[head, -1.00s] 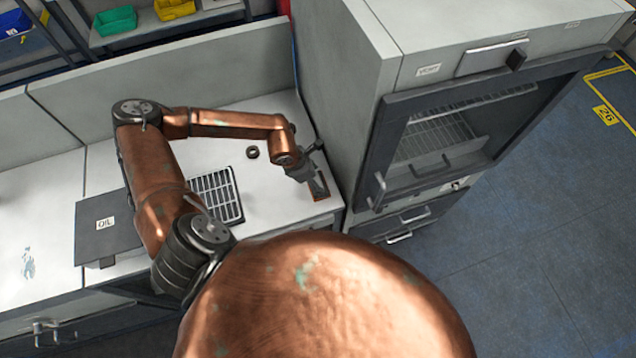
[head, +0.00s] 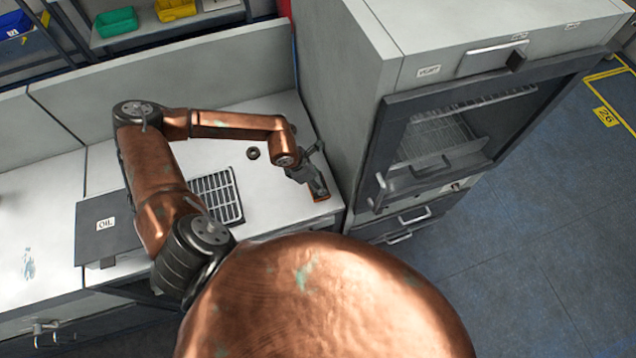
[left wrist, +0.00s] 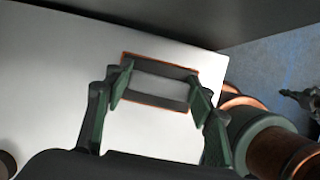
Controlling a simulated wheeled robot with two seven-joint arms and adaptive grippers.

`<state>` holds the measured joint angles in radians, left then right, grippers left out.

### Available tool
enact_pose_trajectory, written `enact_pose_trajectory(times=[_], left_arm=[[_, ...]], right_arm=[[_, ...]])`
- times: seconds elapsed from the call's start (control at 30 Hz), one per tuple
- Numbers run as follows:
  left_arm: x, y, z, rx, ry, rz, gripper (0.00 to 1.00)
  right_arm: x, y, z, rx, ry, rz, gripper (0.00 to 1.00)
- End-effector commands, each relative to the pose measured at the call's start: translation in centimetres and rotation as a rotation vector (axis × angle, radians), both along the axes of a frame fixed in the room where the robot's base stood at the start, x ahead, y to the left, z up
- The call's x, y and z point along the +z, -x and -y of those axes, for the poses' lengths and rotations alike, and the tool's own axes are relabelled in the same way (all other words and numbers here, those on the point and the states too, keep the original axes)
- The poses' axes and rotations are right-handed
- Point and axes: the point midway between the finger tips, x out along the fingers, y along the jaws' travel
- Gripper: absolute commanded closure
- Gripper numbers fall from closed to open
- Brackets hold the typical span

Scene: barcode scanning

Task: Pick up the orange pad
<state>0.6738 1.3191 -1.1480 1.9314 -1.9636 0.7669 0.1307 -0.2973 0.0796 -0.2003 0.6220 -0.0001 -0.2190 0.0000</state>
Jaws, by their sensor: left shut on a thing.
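The orange pad (head: 321,197) is at the right end of the white worktop, partly hidden by my left gripper (head: 315,184) in the head view. In the left wrist view the pad (left wrist: 160,88) is a rectangle with a thin orange border, dark bands and a grey middle. My left gripper (left wrist: 161,88) has one finger at each short end of the pad and is shut on it. I cannot tell whether the pad still touches the worktop.
A black ring (head: 253,153) and a slotted rack (head: 238,212) lie on the worktop (head: 275,210). A grey box labelled OIL (head: 90,237) is farther left. A tall grey cabinet (head: 385,90) with a glazed door stands close to the right of the pad.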

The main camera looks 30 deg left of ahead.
Motion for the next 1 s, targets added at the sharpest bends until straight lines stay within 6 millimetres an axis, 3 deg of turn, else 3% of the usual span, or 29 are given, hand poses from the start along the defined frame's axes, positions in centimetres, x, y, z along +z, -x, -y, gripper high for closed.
enact_pose_trajectory(times=[0.17, 0.37, 0.67, 1.0], left_arm=[[0.6, -0.1, 0.0, 0.0, 0.0, 0.001, 0.75], [2.9, -0.1, 0.0, -0.001, -0.001, 0.003, 0.75], [9.0, 2.5, -4.9, 0.005, -0.008, 0.0, 0.75], [11.9, 5.6, -10.4, 0.004, -0.004, -0.003, 0.75]], right_arm=[[-0.1, 0.1, 0.1, 0.0, 0.001, -0.001, 1.0], [-0.4, 0.3, 0.1, 0.0, 0.001, -0.004, 1.0], [-1.5, 0.7, 0.2, 0.0, 0.002, -0.01, 1.0], [-1.9, 0.7, 0.2, -0.001, 0.002, -0.011, 1.0]])
